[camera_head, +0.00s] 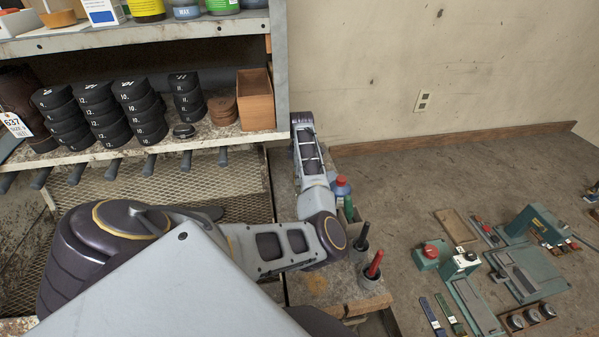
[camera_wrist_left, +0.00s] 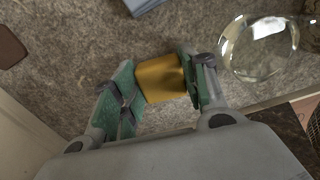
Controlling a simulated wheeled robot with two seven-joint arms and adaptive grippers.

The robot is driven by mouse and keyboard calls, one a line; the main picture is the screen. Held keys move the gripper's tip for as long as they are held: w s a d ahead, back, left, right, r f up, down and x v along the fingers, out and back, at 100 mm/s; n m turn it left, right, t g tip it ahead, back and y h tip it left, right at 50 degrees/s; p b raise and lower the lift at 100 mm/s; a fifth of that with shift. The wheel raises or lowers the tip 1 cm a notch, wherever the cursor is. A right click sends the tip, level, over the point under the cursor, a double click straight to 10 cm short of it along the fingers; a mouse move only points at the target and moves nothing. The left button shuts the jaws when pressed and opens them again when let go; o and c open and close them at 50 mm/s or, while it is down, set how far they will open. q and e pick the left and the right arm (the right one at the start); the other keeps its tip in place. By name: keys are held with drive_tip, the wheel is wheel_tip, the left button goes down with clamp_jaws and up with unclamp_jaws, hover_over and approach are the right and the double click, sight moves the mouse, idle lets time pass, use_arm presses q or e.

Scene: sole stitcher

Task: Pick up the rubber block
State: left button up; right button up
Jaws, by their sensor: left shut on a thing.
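The rubber block (camera_wrist_left: 160,78), amber-yellow with squared sides, shows in the left wrist view. My left gripper (camera_wrist_left: 158,82) is shut on it, with one green-padded finger on each side. The block is over a mottled grey surface; I cannot tell whether it touches that surface. In the head view my left arm reaches up past the shelf's right end, and its fingers and the block are hidden there. My right gripper is in neither view.
A clear round glass object (camera_wrist_left: 258,48) stands close right of the gripper. A metal shelf (camera_head: 150,38) holds stacked black tins (camera_head: 140,108) and a wooden box (camera_head: 255,100). Red-handled (camera_head: 375,264) and other tools stand in holders beside my arm. Green machine parts (camera_head: 522,268) lie at right.

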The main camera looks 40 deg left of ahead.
use_arm(q)
drive_tip(key=shift+w+r, duration=0.1)
drive_tip(key=shift+r, duration=0.05)
drive_tip(key=shift+d+r+b, duration=0.1)
drive_tip(key=shift+r+b, duration=0.05)
drive_tip(key=shift+b, duration=0.2)
drive_tip(key=shift+w+r, duration=0.1)
drive_tip(key=shift+r, duration=0.25)
wheel_tip(320, 180, up, 10)
drive_tip(key=b, duration=0.2)
drive_tip(key=w+d+b, duration=0.4)
drive_tip(key=w+d, duration=0.8)
drive_tip(key=w, duration=0.3)
drive_tip(key=shift+d, duration=0.15)
drive_tip(key=shift+w+r, duration=0.1)
drive_tip(key=shift+w, duration=0.05)
